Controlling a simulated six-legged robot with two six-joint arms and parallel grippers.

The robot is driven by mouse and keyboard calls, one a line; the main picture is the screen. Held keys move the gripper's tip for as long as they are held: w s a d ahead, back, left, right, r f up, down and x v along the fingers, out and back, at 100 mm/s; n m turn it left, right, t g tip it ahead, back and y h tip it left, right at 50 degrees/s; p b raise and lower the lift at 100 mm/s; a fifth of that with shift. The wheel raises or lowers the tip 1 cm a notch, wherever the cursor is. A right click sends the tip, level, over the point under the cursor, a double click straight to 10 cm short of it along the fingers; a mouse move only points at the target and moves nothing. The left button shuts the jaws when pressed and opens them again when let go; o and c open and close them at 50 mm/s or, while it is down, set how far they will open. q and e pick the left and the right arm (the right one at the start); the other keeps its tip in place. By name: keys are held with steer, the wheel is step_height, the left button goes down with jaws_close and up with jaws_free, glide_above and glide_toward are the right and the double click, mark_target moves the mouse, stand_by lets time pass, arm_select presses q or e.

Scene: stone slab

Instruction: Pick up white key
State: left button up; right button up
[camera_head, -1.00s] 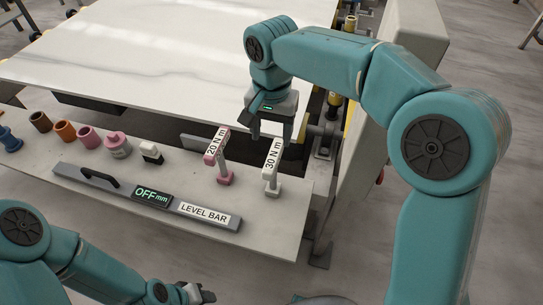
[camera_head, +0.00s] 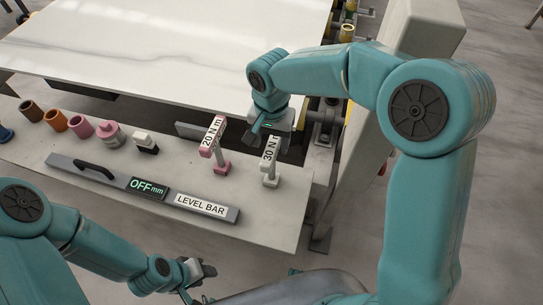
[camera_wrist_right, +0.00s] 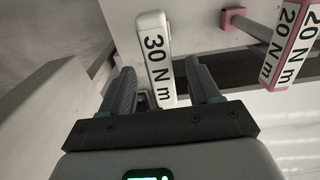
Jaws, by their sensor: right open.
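The white key (camera_head: 270,172), marked 30 N m, stands upright near the right end of the stone-coloured shelf. It also shows in the right wrist view (camera_wrist_right: 155,48), at top centre. My right gripper (camera_head: 272,142) is open, just above and behind the key. In the wrist view its two fingers (camera_wrist_right: 160,75) lie on either side of the labelled bar, with gaps visible on both sides. The upper end of the key is hidden by the gripper in the head view. My left gripper (camera_head: 200,283) is low at the bottom of the head view, away from the key; its jaws are unclear.
A pink key (camera_head: 213,137), marked 20 N m, stands close to the left. A grey level bar (camera_head: 205,207) lies in front. A black-and-white block (camera_head: 146,143) and several coloured cylinders stand further left. A large white slab (camera_head: 160,50) lies behind.

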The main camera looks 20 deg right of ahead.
step_height(320, 180, down, 6)
steer(key=shift+w+d+r+p, duration=0.15)
steer(key=shift+r+p, duration=0.05)
steer(key=shift+p, duration=0.25)
jaws_close()
